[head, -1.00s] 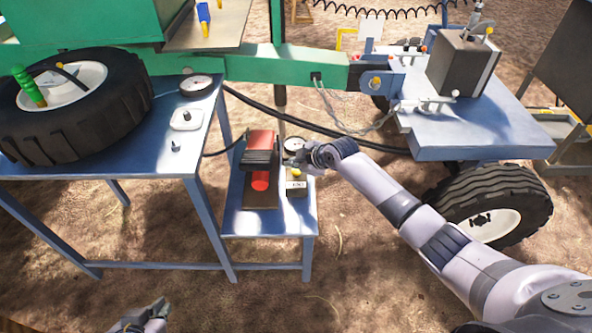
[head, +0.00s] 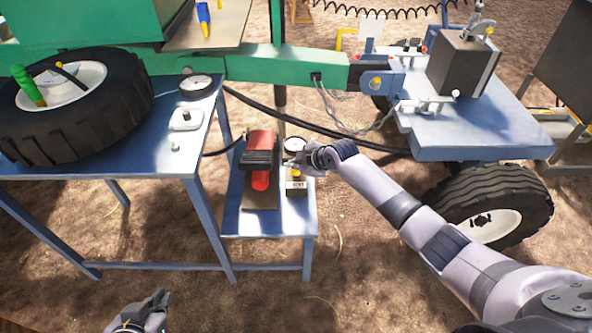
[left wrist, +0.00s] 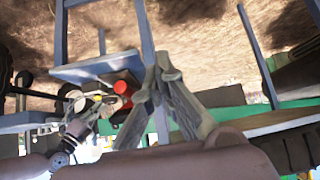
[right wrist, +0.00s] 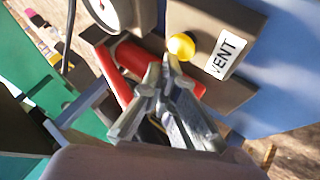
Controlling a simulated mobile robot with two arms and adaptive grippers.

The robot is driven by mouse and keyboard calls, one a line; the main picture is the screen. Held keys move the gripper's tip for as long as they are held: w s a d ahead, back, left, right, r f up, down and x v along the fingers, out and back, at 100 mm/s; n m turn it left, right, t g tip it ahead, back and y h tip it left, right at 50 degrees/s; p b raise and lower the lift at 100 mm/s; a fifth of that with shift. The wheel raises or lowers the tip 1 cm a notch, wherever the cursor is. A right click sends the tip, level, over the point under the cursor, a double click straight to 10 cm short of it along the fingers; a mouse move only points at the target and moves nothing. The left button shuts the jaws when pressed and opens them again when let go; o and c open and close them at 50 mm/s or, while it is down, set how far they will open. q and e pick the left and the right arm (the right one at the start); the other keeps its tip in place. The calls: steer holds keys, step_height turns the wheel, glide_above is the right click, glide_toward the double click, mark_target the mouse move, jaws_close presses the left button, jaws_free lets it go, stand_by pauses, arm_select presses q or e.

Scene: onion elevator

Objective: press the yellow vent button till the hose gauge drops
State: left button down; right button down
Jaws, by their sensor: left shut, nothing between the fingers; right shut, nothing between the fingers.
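The yellow vent button (right wrist: 181,46) sits on a brown block (right wrist: 232,85) with a white VENT label (right wrist: 226,54). In the head view the block (head: 296,191) stands on the low blue stand. A white-faced round gauge (right wrist: 112,10) is beside it, cut off in the right wrist view; it shows whole but small in the head view (head: 295,144), its reading unclear. My right gripper (right wrist: 164,66) is shut and empty, tips close beside the button; I cannot tell whether they touch it. My left gripper (head: 161,298) is shut and empty, low and away from the stand.
A red cylinder with a black part (head: 260,160) lies on the low stand (head: 245,222), left of the vent block. The blue table (head: 130,165) at left carries a large tyre (head: 110,115) and another gauge (head: 196,85). A black hose (head: 330,133) runs behind the stand.

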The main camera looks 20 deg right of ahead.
arm_select(q)
steer(key=shift+w+d+r+t+b, duration=0.25)
steer(key=shift+w+r+t, duration=0.2)
steer(key=shift+w+r, duration=0.15)
steer(key=shift+w+d+r+t+b, duration=0.1)
steer(key=shift+w+d+r+t, duration=0.15)
steer(key=shift+w+r+t, duration=0.35)
arm_select(e)
steer(key=shift+f, duration=0.55)
stand_by(1.2)
arm_select(q)
steer(key=shift+f, duration=0.15)
stand_by(0.7)
arm_select(e)
steer(key=shift+r+p, duration=0.4)
steer(key=shift+r, duration=0.05)
steer(key=shift+r+p, duration=0.5)
steer(key=shift+r, duration=0.05)
arm_select(q)
steer(key=s+a+f+g+y, duration=0.1)
steer(key=s+a+f+g, duration=0.2)
steer(key=s, duration=0.5)
steer(key=shift+f+g, duration=0.85)
steer(key=shift+g, duration=0.3)
